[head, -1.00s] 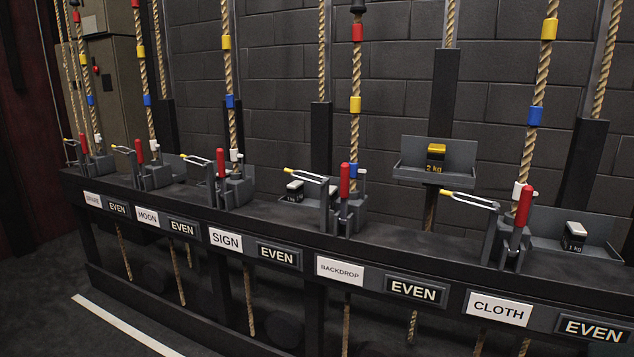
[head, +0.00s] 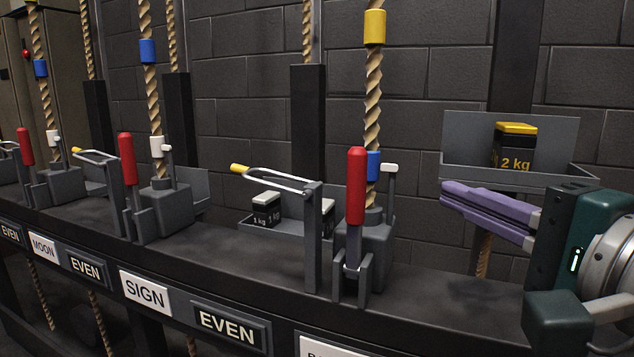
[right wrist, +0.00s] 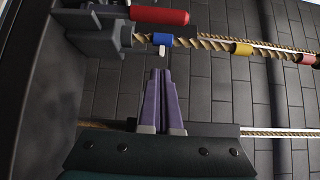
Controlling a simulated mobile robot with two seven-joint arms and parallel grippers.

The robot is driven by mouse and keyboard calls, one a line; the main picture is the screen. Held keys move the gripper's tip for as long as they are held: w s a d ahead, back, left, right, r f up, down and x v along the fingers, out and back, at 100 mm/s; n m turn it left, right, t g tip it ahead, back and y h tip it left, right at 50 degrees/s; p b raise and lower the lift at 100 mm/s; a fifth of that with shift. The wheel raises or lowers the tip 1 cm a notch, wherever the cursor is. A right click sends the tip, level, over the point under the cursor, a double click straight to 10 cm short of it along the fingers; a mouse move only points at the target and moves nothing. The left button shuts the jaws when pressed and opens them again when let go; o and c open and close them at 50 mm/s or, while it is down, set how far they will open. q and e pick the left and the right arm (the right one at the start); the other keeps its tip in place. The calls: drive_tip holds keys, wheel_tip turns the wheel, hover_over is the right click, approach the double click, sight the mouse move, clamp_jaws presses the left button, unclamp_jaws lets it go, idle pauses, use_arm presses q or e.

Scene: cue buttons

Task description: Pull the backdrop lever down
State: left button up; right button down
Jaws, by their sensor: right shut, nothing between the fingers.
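The backdrop lever (head: 356,186) has a red handle and stands upright on its grey base, above a partly cut-off label (head: 322,349). A wire loop with a yellow tip (head: 275,178) sticks out to the left on a post beside the lever, not around it. My right gripper (head: 447,195) has purple fingers, shut and empty, to the right of the lever and apart from it. In the right wrist view the fingers (right wrist: 161,75) point toward the rope's blue band (right wrist: 163,39), with the red handle (right wrist: 158,15) beyond. My left gripper is not in view.
A tray with a yellow-topped 2 kg weight (head: 515,146) hangs behind my right gripper. A tray with 1 kg weights (head: 266,209) sits behind the wire loop. The sign lever (head: 128,160) stands upright to the left. A white knob (head: 389,168) stands right of the backdrop lever.

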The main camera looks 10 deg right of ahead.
sight(355, 217)
drive_tip(key=w+a+b, duration=0.2)
drive_tip(key=w+b, duration=0.1)
drive_tip(key=w, duration=0.6)
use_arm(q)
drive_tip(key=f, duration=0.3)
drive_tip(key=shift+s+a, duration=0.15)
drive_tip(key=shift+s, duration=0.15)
use_arm(e)
drive_tip(key=a, duration=0.1)
drive_tip(key=s+a, duration=0.1)
drive_tip(key=a, duration=0.1)
drive_tip(key=shift+s+a, duration=0.2)
drive_tip(key=shift+s, duration=0.05)
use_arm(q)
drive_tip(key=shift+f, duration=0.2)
use_arm(e)
drive_tip(key=shift+s+f, duration=0.1)
drive_tip(key=shift+f, duration=0.05)
use_arm(q)
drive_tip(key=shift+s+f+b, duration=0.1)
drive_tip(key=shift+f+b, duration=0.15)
drive_tip(key=shift+b, duration=0.15)
use_arm(e)
drive_tip(key=shift+s+a+t, duration=0.15)
drive_tip(key=shift+s+t, duration=0.1)
drive_tip(key=shift+t, duration=0.05)
